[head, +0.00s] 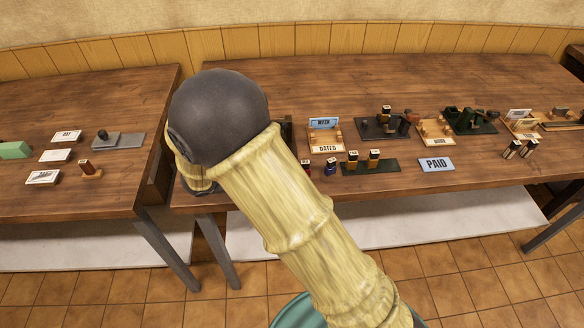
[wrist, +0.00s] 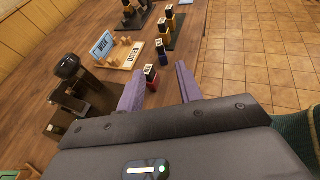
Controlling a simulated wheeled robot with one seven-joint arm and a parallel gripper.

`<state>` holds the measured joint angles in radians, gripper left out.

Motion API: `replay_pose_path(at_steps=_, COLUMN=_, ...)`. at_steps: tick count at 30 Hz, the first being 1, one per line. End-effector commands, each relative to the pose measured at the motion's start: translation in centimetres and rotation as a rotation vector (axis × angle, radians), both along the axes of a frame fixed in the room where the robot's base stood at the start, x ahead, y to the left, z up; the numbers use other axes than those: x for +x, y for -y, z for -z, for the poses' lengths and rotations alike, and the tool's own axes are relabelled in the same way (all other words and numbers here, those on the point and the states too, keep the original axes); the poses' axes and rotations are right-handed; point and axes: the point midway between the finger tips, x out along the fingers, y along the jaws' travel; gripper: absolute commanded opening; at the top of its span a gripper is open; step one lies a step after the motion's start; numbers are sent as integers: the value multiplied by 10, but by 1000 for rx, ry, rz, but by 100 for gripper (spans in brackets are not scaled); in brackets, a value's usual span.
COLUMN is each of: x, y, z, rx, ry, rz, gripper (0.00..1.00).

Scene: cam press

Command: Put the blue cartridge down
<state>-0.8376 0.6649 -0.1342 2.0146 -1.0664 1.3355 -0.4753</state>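A small blue cartridge (head: 331,167) with a pale top stands upright on the right table, just right of my arm in the head view. A red one (head: 306,165) shows left of it, partly hidden by my arm. My arm hides the gripper in the head view.
The DATED stand (head: 326,136) and a dark green rack (head: 370,166) with cartridges are close by. A PAID plate (head: 436,164) lies farther right. A dark stamp press (wrist: 72,80) stands left of my fingers in the wrist view. Bare tabletop lies along the front edge.

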Motion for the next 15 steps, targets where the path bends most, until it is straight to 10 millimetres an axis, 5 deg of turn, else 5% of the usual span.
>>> replay_pose_path(at_steps=5, x=-16, y=32, z=6, rx=149, ry=6, rz=144, gripper=36)
replay_pose_path(at_steps=9, x=-49, y=69, z=19, rx=420, ry=59, rz=408, gripper=36)
replay_pose_path(at_steps=15, x=-94, y=94, z=27, rx=839, ry=270, rz=863, gripper=36)
